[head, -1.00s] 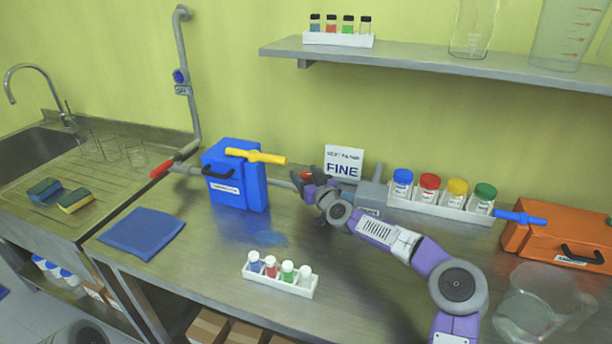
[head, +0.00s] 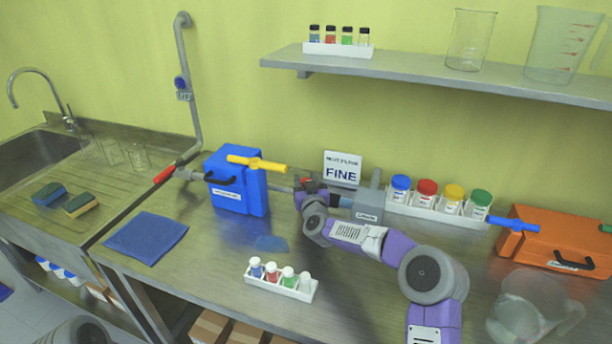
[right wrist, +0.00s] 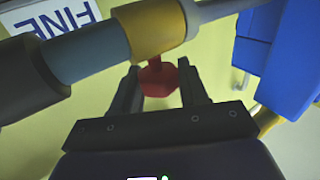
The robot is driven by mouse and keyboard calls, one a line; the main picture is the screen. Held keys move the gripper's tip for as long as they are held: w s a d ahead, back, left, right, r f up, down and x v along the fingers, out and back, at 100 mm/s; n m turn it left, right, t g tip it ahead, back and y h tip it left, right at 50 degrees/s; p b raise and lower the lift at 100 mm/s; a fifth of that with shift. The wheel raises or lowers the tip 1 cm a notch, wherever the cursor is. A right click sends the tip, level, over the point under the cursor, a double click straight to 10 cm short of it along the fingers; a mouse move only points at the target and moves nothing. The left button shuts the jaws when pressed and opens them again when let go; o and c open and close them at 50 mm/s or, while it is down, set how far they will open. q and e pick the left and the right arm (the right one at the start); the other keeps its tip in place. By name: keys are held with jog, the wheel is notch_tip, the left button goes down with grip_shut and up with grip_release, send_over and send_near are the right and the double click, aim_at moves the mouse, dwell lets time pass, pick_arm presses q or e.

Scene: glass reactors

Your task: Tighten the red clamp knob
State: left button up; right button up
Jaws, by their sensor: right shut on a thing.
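The red clamp knob (right wrist: 158,79) hangs under a yellow-brown collar (right wrist: 150,27) on a pipe in the right wrist view. In the head view a small red part of it (head: 308,180) shows just above my right gripper. My right gripper (right wrist: 159,92) has one finger on each side of the knob and is shut on it. In the head view this gripper (head: 304,190) is at the pipe between the blue box and the grey unit, and its fingers are mostly hidden. My left gripper is not in view.
A blue box (head: 238,190) with a yellow handle (head: 257,163) stands left of the gripper. A grey unit (head: 369,205) and a rack of coloured jars (head: 428,212) are to the right. A white vial rack (head: 281,283) stands in front. A FINE sign (head: 342,170) is behind.

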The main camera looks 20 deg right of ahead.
jog(key=shift+a+r+m+g+h+p, duration=0.15)
jog(key=shift+m+g+h+p, duration=0.15)
jog(key=shift+m+h+p, duration=1.25)
jog(key=shift+h, duration=0.75)
jog(key=shift+d, duration=0.2)
jog(key=o, duration=1)
jog(key=shift+v, duration=3.8)
jog(key=shift+w+a, duration=0.1)
